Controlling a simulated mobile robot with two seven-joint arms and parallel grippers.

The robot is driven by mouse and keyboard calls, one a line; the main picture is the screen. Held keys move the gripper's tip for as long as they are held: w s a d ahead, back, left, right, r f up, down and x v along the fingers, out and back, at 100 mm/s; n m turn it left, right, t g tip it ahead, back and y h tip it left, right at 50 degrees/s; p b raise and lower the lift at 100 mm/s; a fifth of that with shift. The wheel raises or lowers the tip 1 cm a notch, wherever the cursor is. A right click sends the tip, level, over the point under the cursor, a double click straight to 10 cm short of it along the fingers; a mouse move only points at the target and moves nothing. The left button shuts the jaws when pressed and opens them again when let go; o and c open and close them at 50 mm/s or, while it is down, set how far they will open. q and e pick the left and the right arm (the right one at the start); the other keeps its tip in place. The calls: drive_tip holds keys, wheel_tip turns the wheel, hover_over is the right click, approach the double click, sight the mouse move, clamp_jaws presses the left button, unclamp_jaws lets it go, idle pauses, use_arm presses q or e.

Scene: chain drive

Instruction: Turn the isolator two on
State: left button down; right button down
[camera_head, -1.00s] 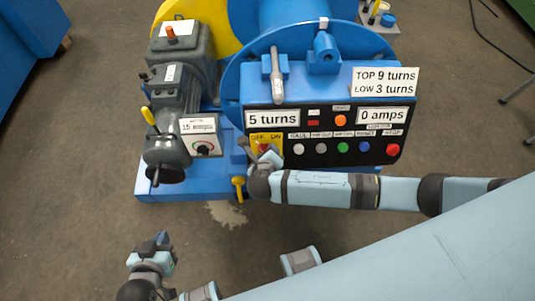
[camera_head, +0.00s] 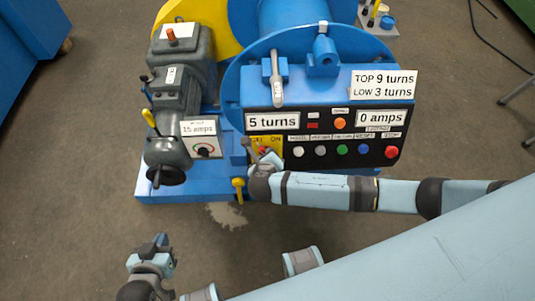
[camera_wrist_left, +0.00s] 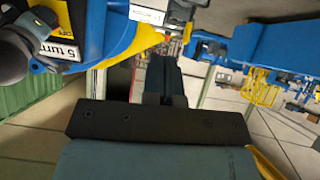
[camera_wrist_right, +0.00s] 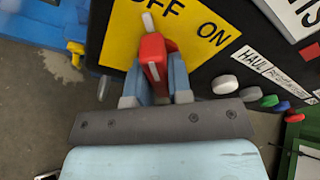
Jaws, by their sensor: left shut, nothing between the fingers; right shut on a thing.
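The isolator's yellow plate (camera_wrist_right: 118,40) carries OFF and ON lettering. It also shows at the left of the black control panel in the head view (camera_head: 276,140). A red switch handle with a white stripe (camera_wrist_right: 152,58) stands out from the plate. Its tip points up, just left of the ON lettering and close under the OFF lettering. My right gripper (camera_wrist_right: 158,80) is shut on this handle, one finger on each side. In the head view my right gripper (camera_head: 262,155) partly hides the plate and handle. My left gripper (camera_head: 160,241) is shut and empty, low at the left, away from the machine.
Coloured push buttons (camera_head: 343,150) run along the panel right of the isolator. Display cards (camera_head: 272,120) read 5 turns and 0 amps. A grey motor with a handwheel (camera_head: 166,174) stands at the left. A yellow lever (camera_head: 238,184) sits just below the plate.

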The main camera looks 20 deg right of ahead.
drive_tip(key=m+y+p, duration=0.1)
drive_tip(key=m+p, duration=0.2)
drive_tip(key=p, duration=0.1)
drive_tip(key=shift+r+m, duration=0.15)
drive_tip(key=shift+m, duration=0.25)
drive_tip(key=shift+m+p, duration=0.7)
drive_tip(key=shift+m, duration=0.5)
drive_tip(key=m+y, duration=0.1)
drive_tip(key=m, duration=0.2)
drive_tip(key=shift+a+p, duration=0.1)
drive_tip(key=shift+p, duration=0.3)
drive_tip(key=m, duration=0.2)
drive_tip(key=shift+f+m+t+y, duration=0.25)
drive_tip(key=shift+m+t+y, duration=0.05)
drive_tip(key=shift+m, duration=0.1)
drive_tip(key=shift+m+b, duration=0.65)
drive_tip(key=shift+m, duration=1.05)
drive_tip(key=shift+w+r, duration=0.1)
drive_tip(key=c, duration=1)
unclamp_jaws()
drive_tip(key=shift+c, duration=0.2)
